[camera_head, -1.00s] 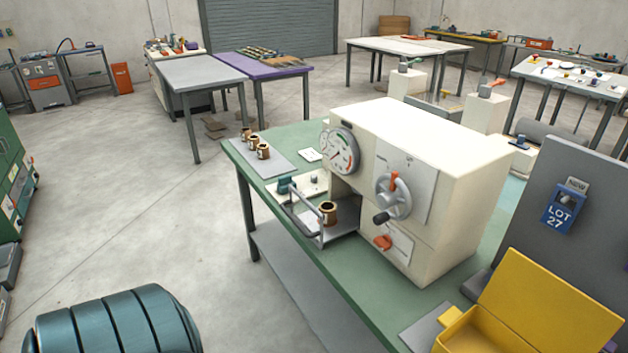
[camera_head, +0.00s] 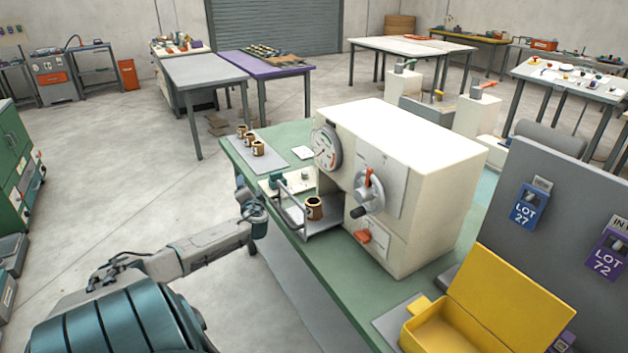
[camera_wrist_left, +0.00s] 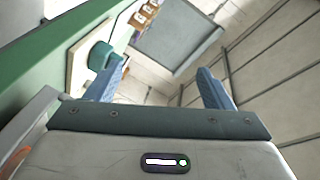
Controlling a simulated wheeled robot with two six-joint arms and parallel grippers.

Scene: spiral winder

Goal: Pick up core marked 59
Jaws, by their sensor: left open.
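Three brown cores stand in a row on a grey mat (camera_head: 270,143) at the far left end of the green bench: a rear core (camera_head: 242,131), a middle core (camera_head: 249,139) and a front core (camera_head: 257,149). Another brown core (camera_head: 314,208) sits in the open bay of the cream winder (camera_head: 420,150). Their numbers are too small to read. My left gripper (camera_head: 243,190) is beside the bench's left edge, nearer than the row and apart from it. In the left wrist view its blue fingers (camera_wrist_left: 160,70) are spread and empty, with cores (camera_wrist_left: 145,12) at the top. My right gripper is not in view.
A teal-knobbed fixture (camera_head: 277,181) and a metal guard frame (camera_head: 293,212) stand between my left gripper and the winder. A yellow open box (camera_head: 440,325) is at the bench's near end. A grey panel (camera_head: 570,180) holds lot tags. The floor left of the bench is clear.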

